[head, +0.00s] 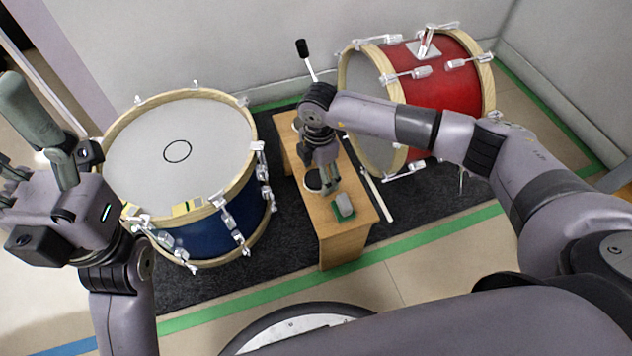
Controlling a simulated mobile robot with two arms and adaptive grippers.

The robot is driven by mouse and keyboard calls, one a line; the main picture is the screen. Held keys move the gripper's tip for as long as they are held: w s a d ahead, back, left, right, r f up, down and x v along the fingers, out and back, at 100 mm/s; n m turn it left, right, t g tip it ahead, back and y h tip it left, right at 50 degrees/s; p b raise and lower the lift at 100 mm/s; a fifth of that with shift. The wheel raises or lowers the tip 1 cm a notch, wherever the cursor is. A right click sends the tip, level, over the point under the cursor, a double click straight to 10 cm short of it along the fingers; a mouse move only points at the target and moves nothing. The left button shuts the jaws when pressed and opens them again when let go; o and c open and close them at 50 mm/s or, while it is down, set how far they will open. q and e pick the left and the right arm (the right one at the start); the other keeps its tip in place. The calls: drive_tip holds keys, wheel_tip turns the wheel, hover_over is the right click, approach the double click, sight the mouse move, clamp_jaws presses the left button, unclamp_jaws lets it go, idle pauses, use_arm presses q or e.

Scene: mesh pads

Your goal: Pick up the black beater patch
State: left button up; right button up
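A small round patch with a dark edge and a paler middle (311,181) lies on the wooden bench (345,240); I cannot tell for sure whether it is the black beater patch. My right gripper (328,184) points down over the bench, just beside this patch and partly covering it. Its fingers are small and overlap in this view, so their opening and any contact are unclear. My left gripper (36,160) is raised at the left edge, beside the blue drum, with its fingers spread and nothing seen between them.
A blue drum (232,225) with a pale head and a black ring mark (177,151) stands at left. A red bass drum (448,75) lies on its side at right. A grey block on a green pad (343,207) sits on the bench's near end. A black-headed beater (302,48) rises behind.

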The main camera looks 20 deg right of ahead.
drive_tip(key=c, duration=1.1)
